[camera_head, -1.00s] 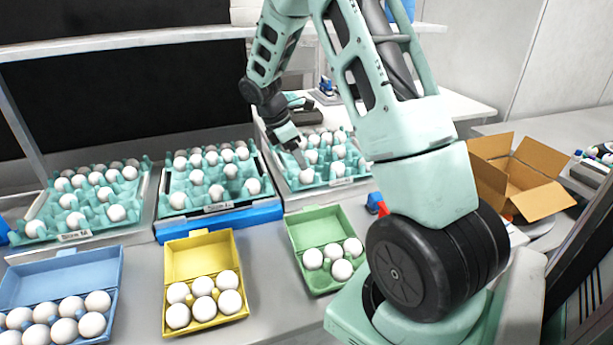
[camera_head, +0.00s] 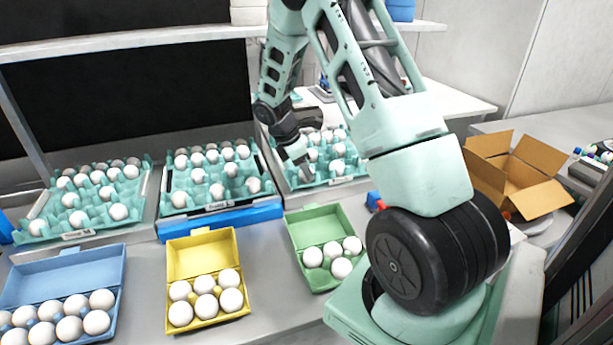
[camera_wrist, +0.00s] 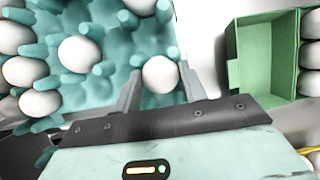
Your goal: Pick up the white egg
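The white egg (camera_wrist: 160,74) sits at the near edge of a teal egg tray (camera_wrist: 112,62) in the wrist view. My gripper (camera_wrist: 160,72) reaches over it, with one finger on each side. A narrow gap seems to show beside the egg, so the fingers look open around it rather than closed on it. In the head view my gripper (camera_head: 304,174) is low over the front of the right teal tray (camera_head: 345,180) and hides this egg. Other white eggs (camera_wrist: 78,54) stand in the same tray to the left.
A green carton (camera_head: 318,225) with several eggs stands in front of the right tray. A yellow carton (camera_head: 200,255) and a blue carton (camera_head: 65,275) also hold eggs. Two more teal trays stand left. An open cardboard box (camera_head: 515,175) is at the right.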

